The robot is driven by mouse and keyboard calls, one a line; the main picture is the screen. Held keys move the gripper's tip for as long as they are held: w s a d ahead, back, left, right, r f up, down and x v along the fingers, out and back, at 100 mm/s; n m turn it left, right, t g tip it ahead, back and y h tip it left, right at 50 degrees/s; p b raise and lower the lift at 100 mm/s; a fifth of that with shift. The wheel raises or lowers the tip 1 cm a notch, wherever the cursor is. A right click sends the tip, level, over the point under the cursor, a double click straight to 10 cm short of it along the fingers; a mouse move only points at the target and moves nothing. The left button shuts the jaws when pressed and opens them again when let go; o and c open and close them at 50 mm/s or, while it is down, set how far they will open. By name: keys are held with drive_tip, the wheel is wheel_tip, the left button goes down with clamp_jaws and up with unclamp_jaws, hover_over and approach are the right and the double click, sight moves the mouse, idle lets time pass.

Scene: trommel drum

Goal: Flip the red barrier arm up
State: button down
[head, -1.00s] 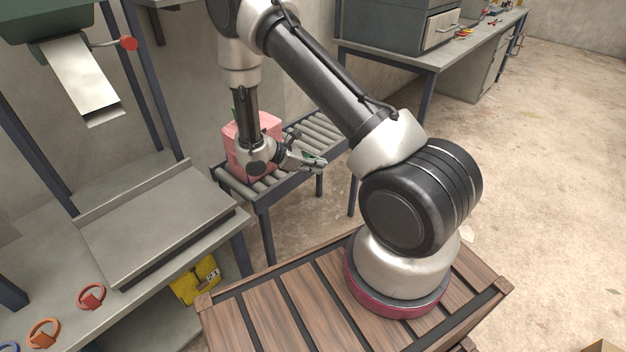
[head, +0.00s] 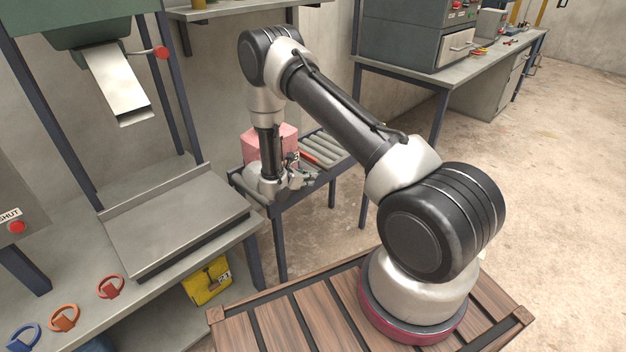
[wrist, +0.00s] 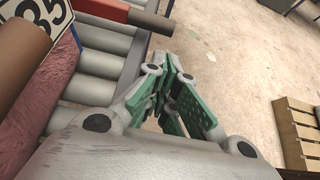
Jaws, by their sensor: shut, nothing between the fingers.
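The red barrier arm (head: 310,158) lies low across the rollers of the conveyor (head: 330,178), beside the pink box. In the wrist view the red bar (wrist: 103,10) shows at the top edge, with a dark end reaching past the conveyor's side rail. Its hinge is not clear. My gripper (head: 303,178) is at the conveyor's near side, in front of the box and close to the barrier arm. In the wrist view my gripper (wrist: 178,78) has its green-padded fingers together and empty, off the side rail and apart from the red bar.
The pink box (head: 268,143) stands on the rollers; its side (wrist: 45,105) and a number plate (wrist: 42,14) fill the wrist view's left. A brown cylinder (wrist: 20,50) is close by. A bench (head: 180,225) stands at left.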

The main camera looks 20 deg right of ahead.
drive_tip(key=x, duration=0.8)
drive_tip(key=shift+d, duration=0.1)
drive_tip(key=shift+r, duration=0.1)
